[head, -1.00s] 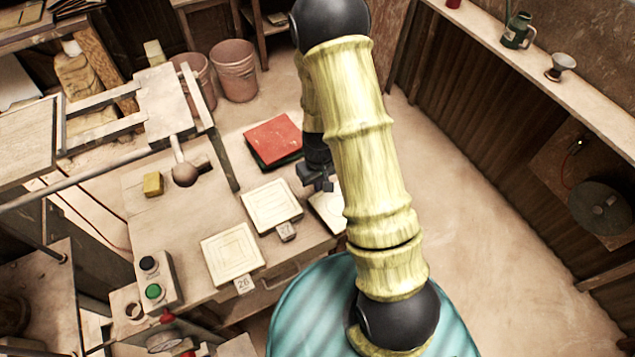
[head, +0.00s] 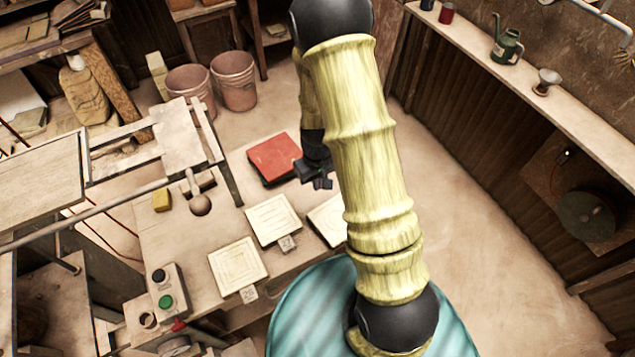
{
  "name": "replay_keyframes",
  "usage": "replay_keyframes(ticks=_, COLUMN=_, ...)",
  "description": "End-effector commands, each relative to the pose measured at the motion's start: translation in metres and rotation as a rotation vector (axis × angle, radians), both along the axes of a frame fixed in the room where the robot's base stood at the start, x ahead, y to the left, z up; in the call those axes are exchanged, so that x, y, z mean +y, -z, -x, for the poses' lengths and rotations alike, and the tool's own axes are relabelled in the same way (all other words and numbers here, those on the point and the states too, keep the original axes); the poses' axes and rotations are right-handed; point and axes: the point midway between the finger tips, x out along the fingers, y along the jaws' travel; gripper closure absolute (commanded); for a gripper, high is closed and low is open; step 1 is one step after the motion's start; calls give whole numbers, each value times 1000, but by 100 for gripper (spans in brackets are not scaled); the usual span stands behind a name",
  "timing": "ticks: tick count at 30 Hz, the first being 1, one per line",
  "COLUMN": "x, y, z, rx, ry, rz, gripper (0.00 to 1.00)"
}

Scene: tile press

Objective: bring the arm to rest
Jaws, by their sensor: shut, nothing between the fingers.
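My gripper (head: 318,180) is small and dark in the head view, at the end of my yellow arm. It is shut and empty. It hangs just right of the red square tile (head: 274,159), which lies on a dark piece at the back of the bench. Whether it touches anything cannot be told. My arm is bent, and its upper link hides part of the area behind it.
Pale square tiles (head: 273,220) lie on the bench (head: 200,235), some with number tags. A press frame with a ball-ended lever (head: 200,204) stands left. A control box (head: 165,290) has green and black buttons. Floor (head: 480,240) to the right is clear.

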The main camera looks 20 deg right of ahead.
Motion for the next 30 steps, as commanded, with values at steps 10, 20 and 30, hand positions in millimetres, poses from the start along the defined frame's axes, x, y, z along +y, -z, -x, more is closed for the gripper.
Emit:
replay_keyframes(ticks=10, x=0, y=-7, z=0, rx=1, ry=0, rz=0, gripper=100)
replay_keyframes(ticks=20, x=0, y=-7, z=0, rx=1, ry=0, rz=0, gripper=100)
replay_keyframes(ticks=30, x=2, y=-62, z=12, rx=-59, ry=46, rz=-15, gripper=100)
